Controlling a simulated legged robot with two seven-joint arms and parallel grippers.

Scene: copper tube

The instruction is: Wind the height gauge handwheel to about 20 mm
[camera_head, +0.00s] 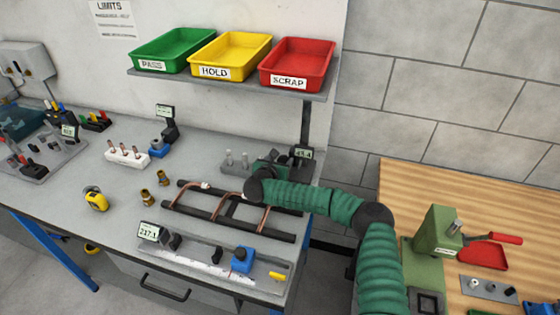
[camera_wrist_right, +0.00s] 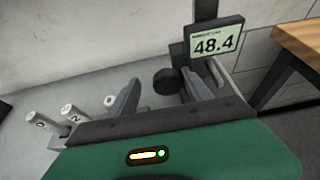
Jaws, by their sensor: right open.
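The height gauge has a dark upright column and a display (camera_wrist_right: 214,43) that reads 48.4 in the right wrist view. The display also shows small at the right end of the bench in the head view (camera_head: 302,153). The gauge's handwheel (camera_wrist_right: 167,82), a dark round knob, shows beyond and between my right fingers; I cannot tell if either finger touches it. My right gripper (camera_wrist_right: 160,79) is open with nothing held. In the head view my right gripper (camera_head: 268,168) is partly hidden by my green-sleeved arm. My left gripper is not in view.
Numbered pegs (camera_wrist_right: 70,112) stand just left of my right gripper. A black rack with copper tubes (camera_head: 222,210) and a length gauge (camera_head: 215,262) lie nearer the front. Green, yellow and red bins sit on a shelf (camera_head: 225,80) above. A wooden table (camera_head: 440,190) stands right.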

